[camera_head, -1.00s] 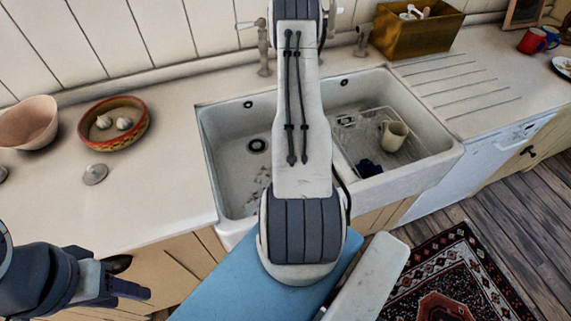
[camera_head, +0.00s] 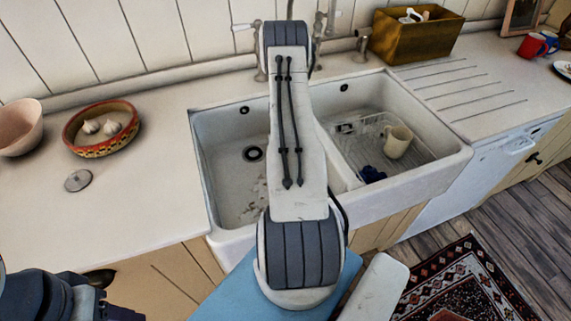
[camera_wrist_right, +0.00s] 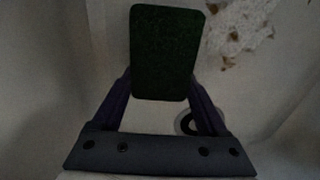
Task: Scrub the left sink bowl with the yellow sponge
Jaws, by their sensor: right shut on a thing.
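The left sink bowl (camera_head: 227,150) is white, with a dark drain (camera_head: 252,154) and pale brownish residue (camera_head: 249,213) on its floor. My right arm crosses the bowl's right side and hides its gripper in the head view. In the right wrist view, my right gripper (camera_wrist_right: 163,92) is shut on the sponge (camera_wrist_right: 162,50). The sponge shows a dark green face; no yellow is visible. Residue (camera_wrist_right: 245,28) lies up and right of it, and the drain (camera_wrist_right: 187,123) lies below right. Contact with the bowl cannot be told. My left gripper (camera_head: 122,314) is cut off at the lower left edge.
The right bowl holds a wire rack (camera_head: 352,150), a cream mug (camera_head: 397,141) and a dark blue cloth-like thing (camera_head: 373,174). A faucet (camera_head: 262,50) stands behind. A garlic bowl (camera_head: 101,128) and grey lid (camera_head: 78,181) sit on the left counter.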

